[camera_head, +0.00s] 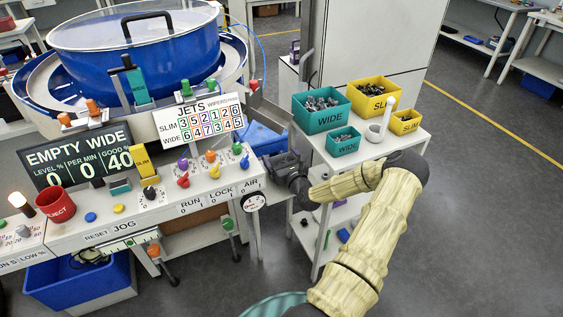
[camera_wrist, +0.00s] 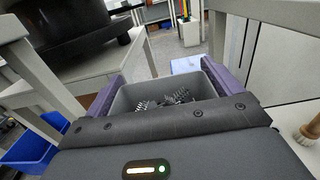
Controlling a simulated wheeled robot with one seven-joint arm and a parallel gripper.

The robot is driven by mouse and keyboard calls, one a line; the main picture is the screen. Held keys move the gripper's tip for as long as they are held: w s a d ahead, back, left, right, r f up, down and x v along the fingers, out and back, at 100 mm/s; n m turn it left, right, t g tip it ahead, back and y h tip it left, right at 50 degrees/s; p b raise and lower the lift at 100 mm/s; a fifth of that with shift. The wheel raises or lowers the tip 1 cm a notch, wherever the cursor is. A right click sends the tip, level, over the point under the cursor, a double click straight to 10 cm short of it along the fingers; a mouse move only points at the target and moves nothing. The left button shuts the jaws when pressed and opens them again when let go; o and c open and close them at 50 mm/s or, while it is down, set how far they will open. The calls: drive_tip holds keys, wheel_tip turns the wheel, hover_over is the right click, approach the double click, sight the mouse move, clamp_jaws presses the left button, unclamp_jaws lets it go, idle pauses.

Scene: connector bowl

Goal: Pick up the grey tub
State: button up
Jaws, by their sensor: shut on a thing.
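The grey tub (camera_wrist: 130,94) is in the wrist view, between the two purple fingers of my gripper (camera_wrist: 168,82). The fingers press on its left and right sides. Several small dark metal parts lie in the tub. My gripper's dark body hides the near part of the tub, and its underside is not visible. In the head view my gripper (camera_head: 282,165) is in the gap between the blue bowl machine and the white trolley. I cannot make out the tub there.
Teal WIDE bins (camera_head: 322,119) and yellow SLIM bins (camera_head: 368,104) stand on the trolley (camera_head: 398,145) close to the right of my gripper. The machine bench (camera_head: 210,205) is close on the left. A blue crate (camera_wrist: 32,150) is at lower left in the wrist view. Open floor lies right.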

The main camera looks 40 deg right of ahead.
drive_tip(key=r, duration=0.3)
drive_tip(key=shift+s+a+r, duration=0.1)
drive_tip(key=shift+s+r, duration=0.15)
drive_tip(key=shift+s, duration=0.1)
drive_tip(key=v, duration=1.7)
drive_tip(key=shift+s, duration=0.15)
drive_tip(key=shift+f, duration=0.1)
